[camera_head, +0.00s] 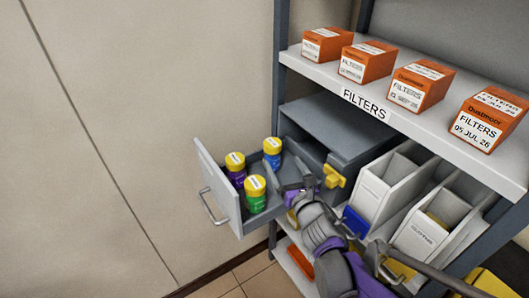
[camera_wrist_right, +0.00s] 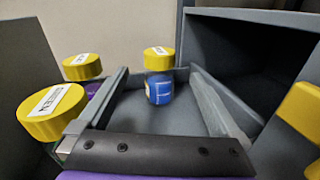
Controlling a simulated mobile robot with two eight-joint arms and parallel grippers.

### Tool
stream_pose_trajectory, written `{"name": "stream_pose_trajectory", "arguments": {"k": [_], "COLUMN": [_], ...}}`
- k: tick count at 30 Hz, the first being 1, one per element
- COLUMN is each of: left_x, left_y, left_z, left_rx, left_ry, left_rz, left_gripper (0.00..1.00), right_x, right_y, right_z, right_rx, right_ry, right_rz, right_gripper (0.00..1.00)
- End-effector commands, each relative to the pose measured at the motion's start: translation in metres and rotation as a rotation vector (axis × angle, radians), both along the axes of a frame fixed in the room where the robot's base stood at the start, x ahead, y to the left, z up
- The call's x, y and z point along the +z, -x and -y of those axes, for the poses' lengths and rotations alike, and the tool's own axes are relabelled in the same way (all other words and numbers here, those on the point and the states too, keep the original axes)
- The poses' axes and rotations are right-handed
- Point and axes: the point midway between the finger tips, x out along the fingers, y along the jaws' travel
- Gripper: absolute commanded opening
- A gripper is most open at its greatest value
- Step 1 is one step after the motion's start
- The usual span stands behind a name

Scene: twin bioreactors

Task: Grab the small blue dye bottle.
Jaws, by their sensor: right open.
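The small blue dye bottle (camera_head: 272,151) with a yellow cap stands upright at the back of the open grey drawer (camera_head: 222,190). In the right wrist view the blue bottle (camera_wrist_right: 159,90) is ahead, framed between the two fingertips, and its cap and label show. My right gripper (camera_head: 296,187) is open and empty at the drawer's right side, near the blue bottle and apparently short of it. My left gripper is not in view.
A purple bottle (camera_head: 236,170) and a green bottle (camera_head: 255,195), both yellow-capped, stand left in the drawer. Orange filter boxes (camera_head: 367,62) stand on the shelf above.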

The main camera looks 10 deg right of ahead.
Motion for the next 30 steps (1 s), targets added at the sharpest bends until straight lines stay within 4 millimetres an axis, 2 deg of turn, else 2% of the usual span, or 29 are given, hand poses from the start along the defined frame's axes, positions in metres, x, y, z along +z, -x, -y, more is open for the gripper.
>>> {"name": "stream_pose_trajectory", "arguments": {"k": [3, 11, 21, 30], "left_x": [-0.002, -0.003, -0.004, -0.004], "left_y": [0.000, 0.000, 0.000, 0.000], "left_z": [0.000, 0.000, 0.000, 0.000], "left_rx": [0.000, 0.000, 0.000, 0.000], "left_ry": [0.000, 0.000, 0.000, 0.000], "left_rz": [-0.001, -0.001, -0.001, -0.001], "left_gripper": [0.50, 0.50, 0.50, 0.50], "right_x": [-0.001, -0.001, 0.000, 0.000], "right_y": [-0.005, -0.031, -0.076, -0.079], "right_z": [-0.005, -0.007, -0.005, -0.006], "right_rx": [0.026, 0.030, 0.029, 0.029], "right_ry": [0.081, 0.096, 0.095, 0.093], "right_rz": [0.026, 0.031, 0.030, 0.030], "right_gripper": [1.00, 1.00, 1.00, 0.98]}}
